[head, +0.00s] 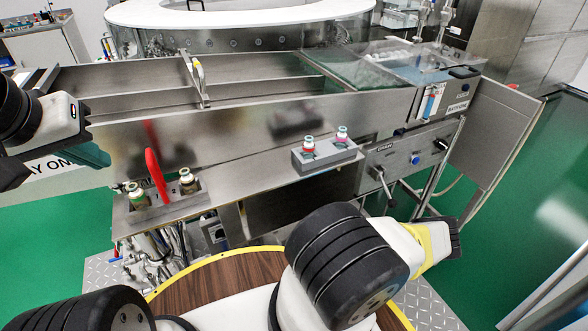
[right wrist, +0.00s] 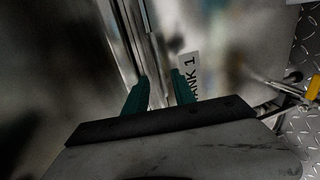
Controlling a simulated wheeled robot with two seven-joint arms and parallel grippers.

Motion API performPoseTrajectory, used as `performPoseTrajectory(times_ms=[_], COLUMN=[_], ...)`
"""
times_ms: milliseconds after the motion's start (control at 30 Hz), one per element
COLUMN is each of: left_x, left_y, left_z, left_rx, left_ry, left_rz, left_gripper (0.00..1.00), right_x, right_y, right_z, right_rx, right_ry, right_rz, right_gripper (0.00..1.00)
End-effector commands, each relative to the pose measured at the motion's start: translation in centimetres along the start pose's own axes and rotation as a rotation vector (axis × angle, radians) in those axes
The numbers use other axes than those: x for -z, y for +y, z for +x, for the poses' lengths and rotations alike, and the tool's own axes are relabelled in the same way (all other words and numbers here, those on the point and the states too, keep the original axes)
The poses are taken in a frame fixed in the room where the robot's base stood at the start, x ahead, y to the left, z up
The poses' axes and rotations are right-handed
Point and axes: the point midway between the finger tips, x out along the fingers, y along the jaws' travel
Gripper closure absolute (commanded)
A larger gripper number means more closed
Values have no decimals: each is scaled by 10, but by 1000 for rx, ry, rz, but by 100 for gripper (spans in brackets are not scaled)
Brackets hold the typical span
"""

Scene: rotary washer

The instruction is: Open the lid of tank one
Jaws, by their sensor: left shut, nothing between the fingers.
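At the back right of the head view, a clear lid (head: 415,62) lies flat over the tank with bluish contents; a black handle (head: 465,72) is at its front right corner. In the right wrist view, a white label (right wrist: 189,75) ending in "NK 1" is on a metal surface just beyond the fingers. My right gripper (right wrist: 160,92) has its two teal fingers apart, with no held object visible between them. In the head view its arm reaches right, below the tank, and its fingertips are hidden. My left gripper (head: 92,153) is shut and empty at the far left, away from the lid.
A long steel trough (head: 200,105) runs across the washer. A grey holder (head: 325,155) with two vials stands on the front ledge; two more vials and a red upright piece (head: 156,175) are at left. A steel side panel (head: 487,130) bounds the right end.

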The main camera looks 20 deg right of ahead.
Motion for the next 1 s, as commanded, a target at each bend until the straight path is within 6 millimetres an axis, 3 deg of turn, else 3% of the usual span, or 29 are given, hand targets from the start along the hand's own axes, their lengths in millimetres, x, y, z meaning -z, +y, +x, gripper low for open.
performPoseTrajectory(times_ms=[433, 833, 1000], left_x=[0, 0, 0], left_y=[0, 0, 0], left_z=[0, 0, 0], left_rx=[0, 0, 0], left_ry=[0, 0, 0], left_rz=[0, 0, 0], left_gripper=[100, 100, 100], right_x=[1, 0, 0], right_y=[0, 0, 0], right_z=[65, 74, 74], right_rx=[1, 0, 0], right_ry=[1, 0, 0], right_rz=[-1, 1, 1], right_gripper=[69, 69, 100])
